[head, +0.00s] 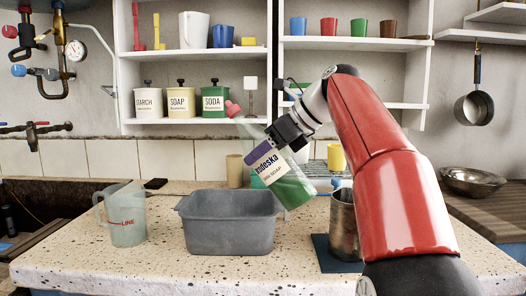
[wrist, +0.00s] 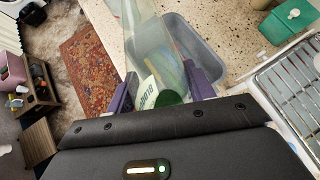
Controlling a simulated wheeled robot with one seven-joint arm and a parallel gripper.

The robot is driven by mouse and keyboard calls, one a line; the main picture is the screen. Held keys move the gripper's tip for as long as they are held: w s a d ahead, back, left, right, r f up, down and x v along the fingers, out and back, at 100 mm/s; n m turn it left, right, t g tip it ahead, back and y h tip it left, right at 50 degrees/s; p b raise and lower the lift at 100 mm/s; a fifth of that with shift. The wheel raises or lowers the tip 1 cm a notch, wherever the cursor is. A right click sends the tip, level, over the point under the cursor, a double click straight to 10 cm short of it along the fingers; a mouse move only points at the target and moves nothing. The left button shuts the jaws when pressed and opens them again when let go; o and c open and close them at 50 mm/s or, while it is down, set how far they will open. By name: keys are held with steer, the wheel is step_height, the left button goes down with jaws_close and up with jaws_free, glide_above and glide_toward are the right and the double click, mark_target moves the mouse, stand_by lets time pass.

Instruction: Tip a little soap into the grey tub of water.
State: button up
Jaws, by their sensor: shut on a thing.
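My gripper (head: 260,154) is shut on a clear soap bottle (head: 292,190) with a white label and green liquid inside. The bottle is tilted, its red top up to the left and its base down to the right. The green liquid lies in its lower part, and no stream shows. The grey tub (head: 228,236) stands on the speckled counter, below and left of the bottle. The water in it cannot be made out. In the wrist view the bottle (wrist: 143,45) sits between the purple fingers, with part of the tub (wrist: 208,61) behind it.
A measuring jug (head: 124,222) marked LINE stands left of the tub. A metal canister (head: 343,222) stands on a blue mat (head: 334,262) at the right, close to my arm. A beige cup (head: 234,171) is behind the tub. The counter front (head: 180,268) is clear.

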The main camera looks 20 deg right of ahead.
steer(key=shift+f, duration=0.1)
steer(key=shift+s+d+f+g+h, duration=0.2)
steer(key=shift+d+g+h, duration=0.1)
steer(key=shift+h, duration=0.2)
stand_by(0.6)
steer(key=shift+s+d+f+g+h, duration=0.15)
steer(key=shift+f+g+h, duration=0.2)
steer(key=shift+g+h, duration=0.15)
stand_by(0.3)
steer(key=shift+f, duration=0.1)
